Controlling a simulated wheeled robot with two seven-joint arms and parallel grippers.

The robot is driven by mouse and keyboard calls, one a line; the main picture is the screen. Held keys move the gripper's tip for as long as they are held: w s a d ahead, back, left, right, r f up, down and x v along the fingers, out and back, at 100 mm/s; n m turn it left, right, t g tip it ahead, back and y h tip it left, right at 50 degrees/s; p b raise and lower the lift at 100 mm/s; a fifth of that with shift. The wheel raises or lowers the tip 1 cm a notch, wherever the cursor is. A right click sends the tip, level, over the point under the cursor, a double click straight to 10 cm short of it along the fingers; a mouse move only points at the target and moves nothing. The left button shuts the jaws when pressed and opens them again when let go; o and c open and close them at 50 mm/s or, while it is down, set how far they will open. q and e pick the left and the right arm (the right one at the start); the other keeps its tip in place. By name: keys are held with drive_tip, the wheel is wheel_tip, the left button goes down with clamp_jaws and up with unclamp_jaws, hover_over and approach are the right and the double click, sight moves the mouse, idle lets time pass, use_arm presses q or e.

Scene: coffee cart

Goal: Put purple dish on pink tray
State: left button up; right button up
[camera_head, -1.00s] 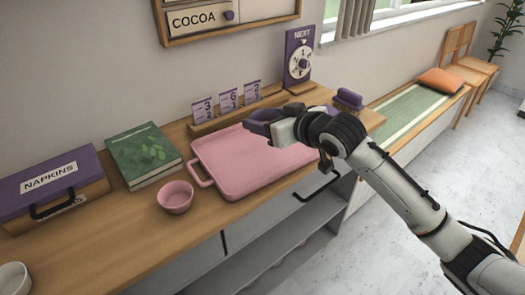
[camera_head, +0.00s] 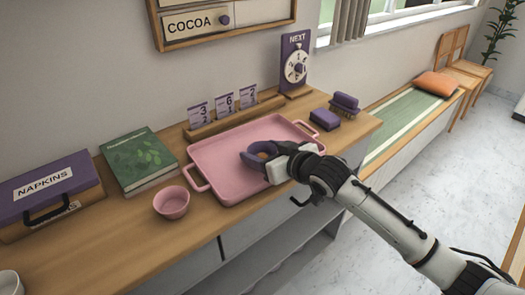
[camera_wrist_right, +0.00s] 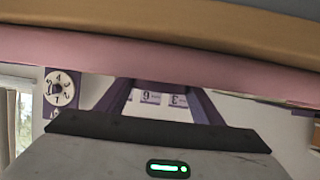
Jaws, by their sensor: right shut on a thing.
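The pink tray (camera_head: 215,160) lies on the wooden counter, with a handle at each end. A curved purple shape, which I take for the purple dish (camera_head: 250,161), is at my right gripper (camera_head: 275,151), over the tray's right half. The right gripper is shut on it; I cannot tell whether the dish touches the tray floor. In the right wrist view the pink tray (camera_wrist_right: 150,48) is a band across the top, and purple strips frame a gap beneath it. My left gripper is not in view.
A pink bowl (camera_head: 171,203) and a green book (camera_head: 140,160) stand left of the tray. A number-card rack (camera_head: 235,118) is behind it. A purple block (camera_head: 325,119) and a purple brush (camera_head: 345,102) lie to the right. The napkin box (camera_head: 48,195) is far left.

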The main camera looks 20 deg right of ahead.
drive_tip(key=o, duration=1.1)
drive_tip(key=shift+o, duration=0.2)
drive_tip(key=shift+r, duration=0.2)
drive_tip(key=v, duration=1.2)
